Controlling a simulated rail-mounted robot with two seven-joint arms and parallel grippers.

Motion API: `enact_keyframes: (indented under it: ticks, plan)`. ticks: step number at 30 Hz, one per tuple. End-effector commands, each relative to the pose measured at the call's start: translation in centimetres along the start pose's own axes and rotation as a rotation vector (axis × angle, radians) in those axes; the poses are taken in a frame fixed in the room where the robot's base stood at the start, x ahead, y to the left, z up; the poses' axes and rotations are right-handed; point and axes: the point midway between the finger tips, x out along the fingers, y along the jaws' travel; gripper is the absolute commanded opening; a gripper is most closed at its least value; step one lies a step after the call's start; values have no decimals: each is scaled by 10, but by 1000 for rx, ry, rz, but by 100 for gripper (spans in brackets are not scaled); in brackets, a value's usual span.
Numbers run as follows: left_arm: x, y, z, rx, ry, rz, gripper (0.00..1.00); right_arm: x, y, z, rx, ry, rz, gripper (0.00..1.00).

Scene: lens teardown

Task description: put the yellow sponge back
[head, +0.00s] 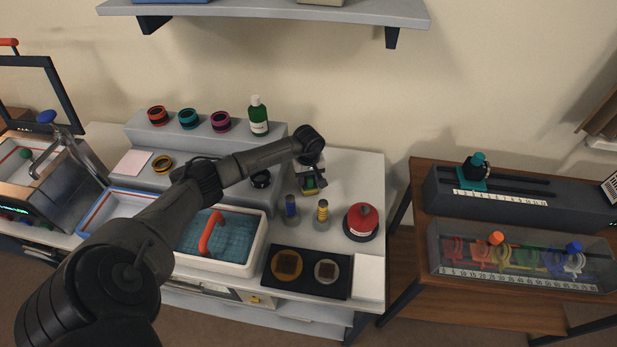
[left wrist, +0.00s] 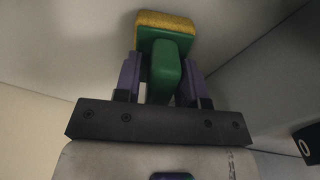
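The yellow sponge (left wrist: 165,24) shows at the top of the left wrist view, fixed to a green holder (left wrist: 167,72) with a thick handle. In the head view the green and yellow piece (head: 310,187) is small and partly hidden by my left gripper (head: 311,176), right of the grey stepped stand. In the left wrist view the purple fingers of my left gripper (left wrist: 161,80) lie on both sides of the green handle. A narrow gap seems to show at the left finger; I cannot tell whether the fingers press on the holder. My right gripper is not in view.
Two small bottles (head: 322,214) and a red-topped container (head: 363,221) stand in front of the left gripper. A green bottle (head: 259,117) stands behind on the stepped stand (head: 200,135). A water basin (head: 250,268) and a black tray (head: 307,290) are nearer. My left arm crosses above the basin.

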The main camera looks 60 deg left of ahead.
Motion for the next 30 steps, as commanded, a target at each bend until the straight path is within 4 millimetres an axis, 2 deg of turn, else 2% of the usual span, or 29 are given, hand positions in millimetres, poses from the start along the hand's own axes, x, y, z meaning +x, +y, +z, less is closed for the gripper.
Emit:
enact_keyframes:
  ticks: [1,3,14,30]
  plan:
    - [0,0,0,0,0,0,42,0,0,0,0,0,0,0]
    - [0,0,0,0,0,0,49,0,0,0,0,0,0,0]
    - [-7,0,0,0,1,0,49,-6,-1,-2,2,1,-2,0]
    - [-99,0,0,1,2,0,49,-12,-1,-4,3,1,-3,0]
